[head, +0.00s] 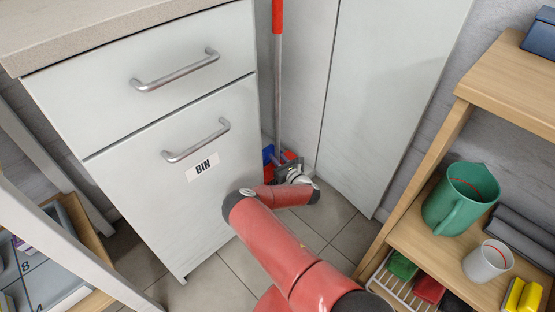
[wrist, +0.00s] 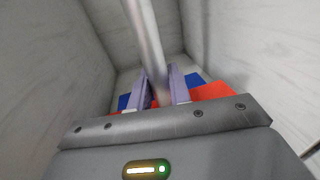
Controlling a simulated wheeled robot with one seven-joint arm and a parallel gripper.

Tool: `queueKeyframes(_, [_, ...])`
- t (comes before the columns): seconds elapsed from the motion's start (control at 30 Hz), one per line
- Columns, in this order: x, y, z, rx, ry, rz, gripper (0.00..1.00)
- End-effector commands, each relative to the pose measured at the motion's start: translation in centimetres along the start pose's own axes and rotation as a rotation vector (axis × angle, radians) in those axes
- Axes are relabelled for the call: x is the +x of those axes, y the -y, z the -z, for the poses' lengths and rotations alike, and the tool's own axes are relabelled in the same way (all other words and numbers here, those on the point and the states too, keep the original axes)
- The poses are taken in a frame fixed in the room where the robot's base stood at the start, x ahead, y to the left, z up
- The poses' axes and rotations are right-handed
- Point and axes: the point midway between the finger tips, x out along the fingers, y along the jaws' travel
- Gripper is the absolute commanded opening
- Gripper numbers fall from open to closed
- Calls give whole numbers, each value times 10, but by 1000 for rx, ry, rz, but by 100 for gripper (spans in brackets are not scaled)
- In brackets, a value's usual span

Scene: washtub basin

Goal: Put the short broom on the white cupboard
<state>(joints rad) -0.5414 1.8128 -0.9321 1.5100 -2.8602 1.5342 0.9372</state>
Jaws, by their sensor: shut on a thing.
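A long-handled tool, seemingly the short broom (head: 279,95), stands upright in the narrow gap between two white units; it has a red top grip and a metal pole. Its pole also shows in the wrist view (wrist: 148,40). My gripper (head: 287,166) is low in that gap, and its fingers (wrist: 160,84) are shut around the pole near its lower end. Red and blue parts show at the foot; their exact shape is partly hidden by my gripper. The low white cupboard (head: 110,130) has a drawer, a door marked BIN and a beige top, whose visible part is bare.
A tall white unit (head: 390,90) closes the gap on the right. A wooden shelf (head: 405,235) at right holds a green jug (head: 460,198), a white cup (head: 488,261) and cloths or sponges. Another rack (head: 90,240) stands at lower left. Tiled floor lies between.

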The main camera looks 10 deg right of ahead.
Motion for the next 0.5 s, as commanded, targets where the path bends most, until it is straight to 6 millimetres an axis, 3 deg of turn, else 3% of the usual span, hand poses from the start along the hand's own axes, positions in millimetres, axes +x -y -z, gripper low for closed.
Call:
queueKeyframes(0.27, [0, 0, 0, -1, 3, 0, 0])
queueKeyframes(0.3, [0, 0, 1, 0, 0, 0, 23])
queueKeyframes(0.43, [0, 0, 1, 0, 0, 0, 40])
queueKeyframes(0.5, [0, 0, 1, 0, 0, 0, 41])
